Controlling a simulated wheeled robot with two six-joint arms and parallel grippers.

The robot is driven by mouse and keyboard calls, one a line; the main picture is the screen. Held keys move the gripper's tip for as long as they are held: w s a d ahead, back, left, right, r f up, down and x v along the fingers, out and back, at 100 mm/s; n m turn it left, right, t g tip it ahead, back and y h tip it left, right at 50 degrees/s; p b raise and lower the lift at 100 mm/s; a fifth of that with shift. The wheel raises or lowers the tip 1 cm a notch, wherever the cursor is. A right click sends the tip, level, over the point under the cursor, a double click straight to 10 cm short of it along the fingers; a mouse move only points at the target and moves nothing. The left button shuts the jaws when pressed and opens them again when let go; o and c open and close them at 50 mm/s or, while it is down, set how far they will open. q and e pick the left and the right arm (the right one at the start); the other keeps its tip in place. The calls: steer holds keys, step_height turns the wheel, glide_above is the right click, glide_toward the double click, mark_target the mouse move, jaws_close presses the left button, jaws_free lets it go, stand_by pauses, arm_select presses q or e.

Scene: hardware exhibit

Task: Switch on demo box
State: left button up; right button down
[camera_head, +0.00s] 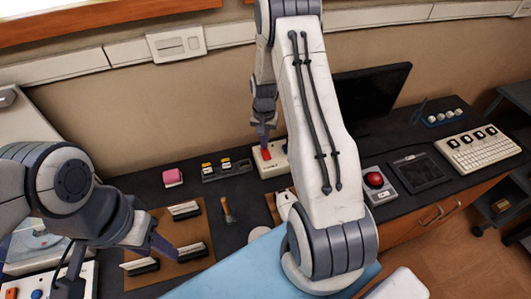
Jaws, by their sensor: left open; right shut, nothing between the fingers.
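A cream box (271,171) with a red rocker switch (266,154) on its top stands on the dark counter against the wall; it looks like the demo box. My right gripper (264,141) is shut and empty, pointing down with its tips at or just above the red switch. I cannot tell if they touch, or which way the switch is set. My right arm hides the right end of the box. My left gripper (120,266) is open and empty at the lower left, over a brown board.
The brown board (192,228) holds dark and white pieces.

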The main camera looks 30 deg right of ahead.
mark_target(265, 150)
steer(key=shift+f+b, duration=0.65)
steer(key=shift+f, duration=0.3)
stand_by(0.9)
steer(key=shift+r, duration=0.1)
steer(key=shift+r+p, duration=2.75)
steer(key=shift+r, duration=0.75)
